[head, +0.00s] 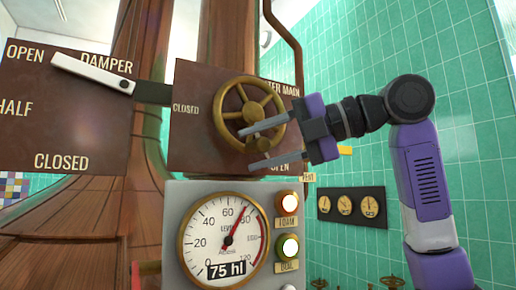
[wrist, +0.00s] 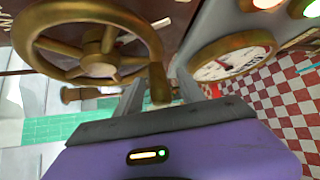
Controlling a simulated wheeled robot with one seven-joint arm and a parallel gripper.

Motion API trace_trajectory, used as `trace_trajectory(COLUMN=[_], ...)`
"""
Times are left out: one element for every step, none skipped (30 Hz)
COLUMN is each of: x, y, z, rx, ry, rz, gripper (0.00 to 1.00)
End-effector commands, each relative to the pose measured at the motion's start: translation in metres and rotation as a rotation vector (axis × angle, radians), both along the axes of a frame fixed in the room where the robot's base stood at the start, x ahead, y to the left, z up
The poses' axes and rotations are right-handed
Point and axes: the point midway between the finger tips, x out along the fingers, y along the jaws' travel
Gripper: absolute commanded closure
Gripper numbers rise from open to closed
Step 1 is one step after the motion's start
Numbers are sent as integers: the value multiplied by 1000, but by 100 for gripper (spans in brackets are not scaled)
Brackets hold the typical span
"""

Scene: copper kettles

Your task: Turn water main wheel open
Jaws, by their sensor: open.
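The brass water main wheel (head: 238,100) is mounted on a brown plate (head: 192,145) marked CLOSED at left and OPEN at lower right. A knob sits at the wheel's lower rim. My gripper (head: 258,147) is open at the wheel's lower right, its two grey fingers pointing left. In the head view one finger overlaps the wheel and the other lies below it. In the wrist view the wheel (wrist: 97,62) fills the upper left, and its knob (wrist: 159,82) appears between the fingers of my gripper (wrist: 160,95). I cannot tell whether either finger touches the knob.
Below the wheel is a grey panel (head: 177,200) with a level gauge (head: 222,242) reading about 75 hl and lit FOAM (head: 288,203) and lower (head: 287,247) lamps. A damper board (head: 40,120) with a white lever (head: 93,74) is at left. Small dials (head: 345,205) hang at right.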

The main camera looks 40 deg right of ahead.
Motion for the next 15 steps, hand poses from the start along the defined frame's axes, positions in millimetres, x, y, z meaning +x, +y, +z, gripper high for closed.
trace_trajectory(x=[-4, -7, -13, -17, -21, -27, -31, -36, -41, -45, -49, -53, -56, -58, -61], y=[-3, -5, -7, -9, -12, -15, -17, -19, -22, -24, -26, -28, -30, -31, -32], z=[0, 1, 2, 3, 4, 6, 7, 8, 10, 10, 12, 13, 14, 15, 15], rx=[0, 0, 0, 0, 0, 0, 0, -1, 0, 0, 1, 1, 1, 0, -1], ry=[-1, -1, -2, -2, -2, -2, -2, -2, -2, -1, -1, 0, -1, -1, 0], rz=[-2, -3, -3, -3, -4, -4, -3, -2, -4, -3, -3, -2, -2, -2, -2], gripper=[54, 54, 54, 54, 54, 54, 54, 54, 54, 54, 54, 54, 54, 54, 54])
